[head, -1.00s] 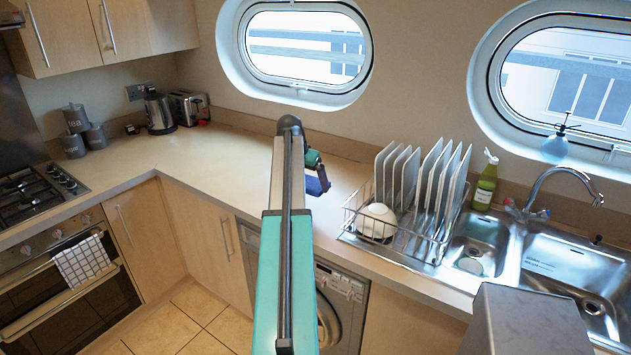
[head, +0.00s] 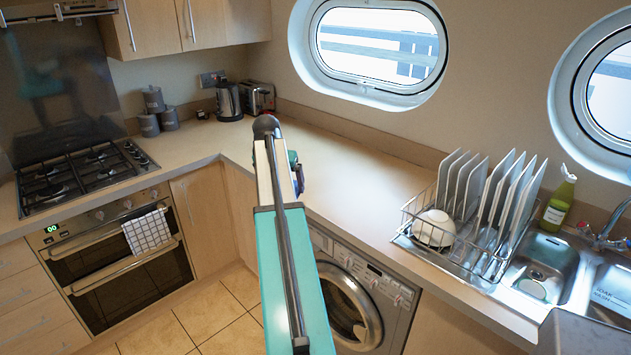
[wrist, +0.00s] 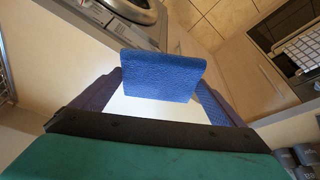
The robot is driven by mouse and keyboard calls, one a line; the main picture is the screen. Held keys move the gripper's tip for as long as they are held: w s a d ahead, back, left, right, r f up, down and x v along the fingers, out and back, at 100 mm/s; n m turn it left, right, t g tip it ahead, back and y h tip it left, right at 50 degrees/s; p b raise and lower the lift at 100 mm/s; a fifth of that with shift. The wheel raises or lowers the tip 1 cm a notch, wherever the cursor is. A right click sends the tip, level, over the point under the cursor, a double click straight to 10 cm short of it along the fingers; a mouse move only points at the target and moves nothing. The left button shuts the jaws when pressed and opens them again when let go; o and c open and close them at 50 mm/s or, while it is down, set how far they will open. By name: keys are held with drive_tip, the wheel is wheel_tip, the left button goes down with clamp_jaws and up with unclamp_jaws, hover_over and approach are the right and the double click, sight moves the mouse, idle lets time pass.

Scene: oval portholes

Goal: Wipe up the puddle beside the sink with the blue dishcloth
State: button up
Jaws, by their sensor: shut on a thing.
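The blue dishcloth (wrist: 163,75) hangs between the fingers of my gripper (wrist: 158,92), which is shut on it, in the wrist view. In the head view my arm hides most of the gripper, and only a small dark blue patch (head: 299,182) shows beside the arm's end, over the worktop. The steel sink (head: 543,278) is at the right edge of the head view, partly cut off. I cannot make out a puddle in either view.
A dish rack (head: 405,240) with plates and a white bowl stands left of the sink, with a green bottle (head: 559,203) behind. The worktop (head: 345,185) between rack and corner is clear. A kettle (head: 228,101), toaster (head: 258,98) and canisters stand at the back left, beyond the hob (head: 75,178).

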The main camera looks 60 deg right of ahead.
drive_tip(key=w+a+n+t, duration=0.1)
drive_tip(key=w+a+n, duration=0.1)
drive_tip(key=w+a, duration=0.5)
drive_tip(key=w+a+n+y, duration=0.1)
drive_tip(key=w+a+n, duration=0.2)
drive_tip(key=a, duration=0.9)
drive_tip(key=w+a+n+t, duration=0.1)
drive_tip(key=w+a+n, duration=0.1)
drive_tip(key=w+a, duration=0.5)
drive_tip(key=a+n+t+y+b, duration=0.1)
drive_tip(key=a+n, duration=0.6)
drive_tip(key=a, duration=2.7)
drive_tip(key=shift+s+a+r+n+y+b, duration=0.25)
drive_tip(key=shift+s+r+n+y+b, duration=0.15)
drive_tip(key=shift+y, duration=0.7)
drive_tip(key=shift+d, duration=0.1)
